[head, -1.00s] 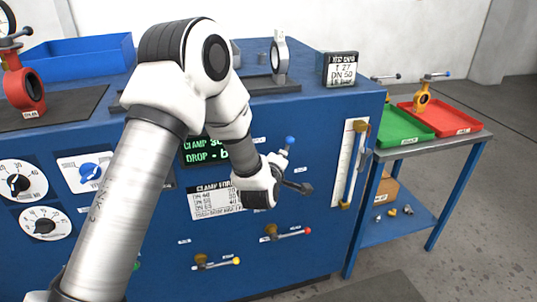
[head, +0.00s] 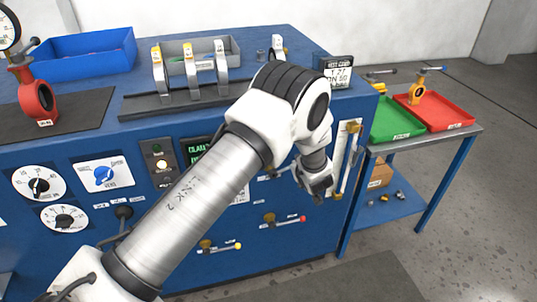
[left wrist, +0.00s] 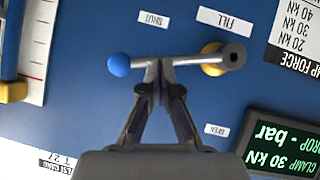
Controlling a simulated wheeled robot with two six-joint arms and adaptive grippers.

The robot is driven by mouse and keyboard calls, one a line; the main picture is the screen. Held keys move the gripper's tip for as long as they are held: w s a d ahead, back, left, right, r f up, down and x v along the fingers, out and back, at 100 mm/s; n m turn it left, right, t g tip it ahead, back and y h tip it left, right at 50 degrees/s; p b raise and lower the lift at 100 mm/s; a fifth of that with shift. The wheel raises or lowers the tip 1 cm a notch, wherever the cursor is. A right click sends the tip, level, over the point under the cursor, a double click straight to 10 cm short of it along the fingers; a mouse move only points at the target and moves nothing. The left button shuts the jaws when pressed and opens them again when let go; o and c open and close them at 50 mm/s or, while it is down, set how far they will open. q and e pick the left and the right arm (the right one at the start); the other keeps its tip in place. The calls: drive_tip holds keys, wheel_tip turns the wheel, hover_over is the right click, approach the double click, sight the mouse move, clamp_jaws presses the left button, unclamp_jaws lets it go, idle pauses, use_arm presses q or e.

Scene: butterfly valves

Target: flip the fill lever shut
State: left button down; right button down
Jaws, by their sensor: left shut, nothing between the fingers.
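The fill lever (left wrist: 190,61) has a grey bar, a brass pivot and a blue knob (left wrist: 119,65). In the upside-down left wrist view the bar lies nearly level, pointing left from the pivot. The FILL label (left wrist: 224,20) and SHUT label (left wrist: 152,20) are above it, and the OPEN label (left wrist: 217,130) is below. My left gripper (left wrist: 160,68) is shut and empty, its tips against or very close to the bar near the knob; contact is not certain. In the head view my left gripper (head: 320,188) is before the panel and hides the knob. My right gripper is not in view.
Levers with a red knob (head: 302,219) and a yellow knob (head: 238,246) sit below on the blue panel. A sight tube (head: 349,165) stands right of my gripper. A side table holds a green tray (head: 397,137) and a red tray (head: 462,123).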

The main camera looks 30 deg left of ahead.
use_arm(q)
drive_tip(key=shift+w+d+f, duration=0.15)
drive_tip(key=shift+w+f, duration=0.05)
drive_tip(key=shift+f, duration=0.35)
drive_tip(key=shift+w+d+f, duration=0.1)
drive_tip(key=shift+w+f, duration=0.1)
drive_tip(key=shift+f, duration=0.3)
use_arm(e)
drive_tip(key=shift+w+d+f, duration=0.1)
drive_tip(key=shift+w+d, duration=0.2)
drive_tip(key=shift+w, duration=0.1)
